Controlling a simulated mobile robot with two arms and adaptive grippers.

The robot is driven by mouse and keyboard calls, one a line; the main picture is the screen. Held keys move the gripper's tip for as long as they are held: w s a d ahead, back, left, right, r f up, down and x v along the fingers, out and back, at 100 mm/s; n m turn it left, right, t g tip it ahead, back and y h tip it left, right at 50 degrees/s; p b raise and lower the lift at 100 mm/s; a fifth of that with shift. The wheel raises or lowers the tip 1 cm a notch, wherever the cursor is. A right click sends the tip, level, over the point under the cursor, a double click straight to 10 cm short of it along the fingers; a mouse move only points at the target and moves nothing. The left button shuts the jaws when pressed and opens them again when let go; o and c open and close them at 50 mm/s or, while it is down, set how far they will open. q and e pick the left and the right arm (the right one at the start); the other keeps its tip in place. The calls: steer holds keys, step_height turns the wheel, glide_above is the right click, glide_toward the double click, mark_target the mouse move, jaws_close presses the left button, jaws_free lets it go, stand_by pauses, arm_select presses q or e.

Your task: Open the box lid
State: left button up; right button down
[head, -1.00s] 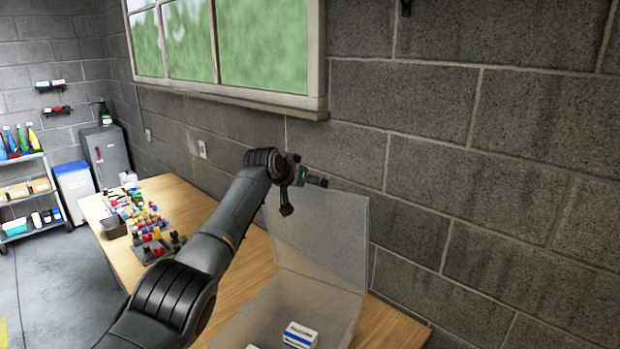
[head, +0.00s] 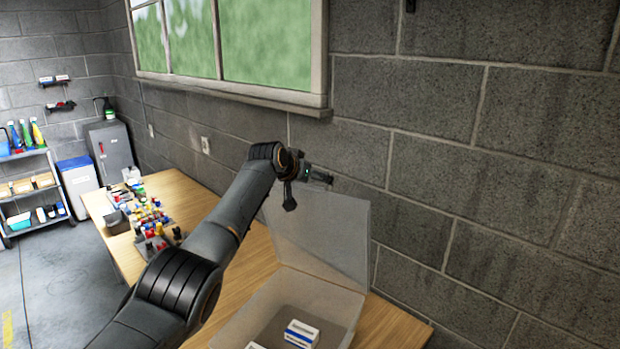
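A translucent box (head: 345,307) stands on the wooden table near the wall. Its lid (head: 335,235) is raised and stands nearly upright at the box's back side. Small white and blue packs (head: 301,333) lie inside the box. My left arm reaches in from the lower left, and my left gripper (head: 308,186) is at the lid's upper left edge. Whether it touches the lid, and whether its fingers are open or shut, I cannot tell. My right gripper is out of view.
The wooden table (head: 180,190) runs along the block wall. Several small coloured parts (head: 150,217) and a dark bin (head: 116,222) stand at its far end. A window (head: 265,45) is above. A shelf cart (head: 33,190) stands at the far left.

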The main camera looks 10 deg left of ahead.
arm_select(q)
steer(key=shift+r, duration=0.1)
steer(key=shift+s+r, duration=0.3)
steer(key=shift+s, duration=0.1)
steer(key=v, duration=1.1)
steer(key=shift+a, duration=0.2)
steer(key=shift+f, duration=0.15)
